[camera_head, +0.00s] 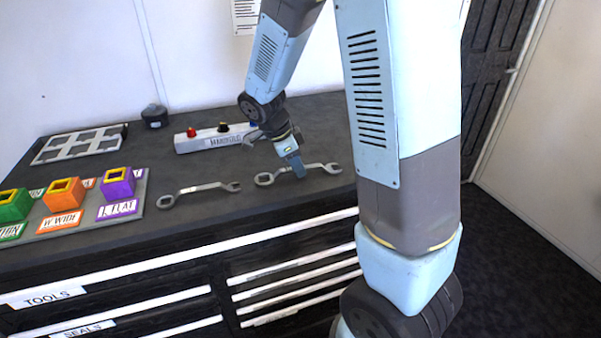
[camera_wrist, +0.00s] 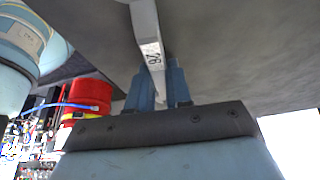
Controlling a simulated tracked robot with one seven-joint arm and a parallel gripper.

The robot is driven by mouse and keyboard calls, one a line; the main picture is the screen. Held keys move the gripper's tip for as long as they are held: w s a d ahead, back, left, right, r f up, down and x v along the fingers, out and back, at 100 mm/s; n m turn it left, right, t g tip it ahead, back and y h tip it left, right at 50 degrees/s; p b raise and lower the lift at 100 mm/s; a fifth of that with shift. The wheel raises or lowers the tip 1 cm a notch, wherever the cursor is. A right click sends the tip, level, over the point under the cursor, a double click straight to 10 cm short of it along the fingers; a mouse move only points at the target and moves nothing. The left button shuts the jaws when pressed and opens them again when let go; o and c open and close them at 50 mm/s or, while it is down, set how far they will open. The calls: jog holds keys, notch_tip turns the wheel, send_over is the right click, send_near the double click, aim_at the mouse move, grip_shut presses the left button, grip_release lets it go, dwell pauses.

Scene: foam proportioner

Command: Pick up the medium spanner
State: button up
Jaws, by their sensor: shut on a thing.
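A grey spanner (camera_head: 318,167) lies along the dark bench top, a ring at its left end and an open jaw at its right. My gripper (camera_head: 298,172) reaches down onto the middle of its handle and is shut on it. In the wrist view the spanner's handle (camera_wrist: 150,48), with a number stamped on it, runs between the two blue fingers of my gripper (camera_wrist: 160,88). I cannot tell whether it touches the bench. A second spanner (camera_head: 205,188) lies on the bench to the left, apart from my gripper. I cannot tell for sure which is the medium one.
A grey manifold block (camera_head: 207,143) with a red knob stands behind my gripper. A board with green, orange and purple blocks (camera_head: 118,182) lies at the left, and a pale grid tray (camera_head: 80,144) behind it. Drawers (camera_head: 120,302) front the bench.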

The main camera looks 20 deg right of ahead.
grip_shut()
jog(key=shift+r, duration=0.25)
jog(key=r, duration=0.3)
jog(key=shift+s+r, duration=0.2)
jog(key=shift+s, duration=0.1)
jog(key=s+a+r, duration=0.2)
jog(key=s+r, duration=0.7)
jog(key=s, duration=0.4)
jog(key=shift+s, duration=0.15)
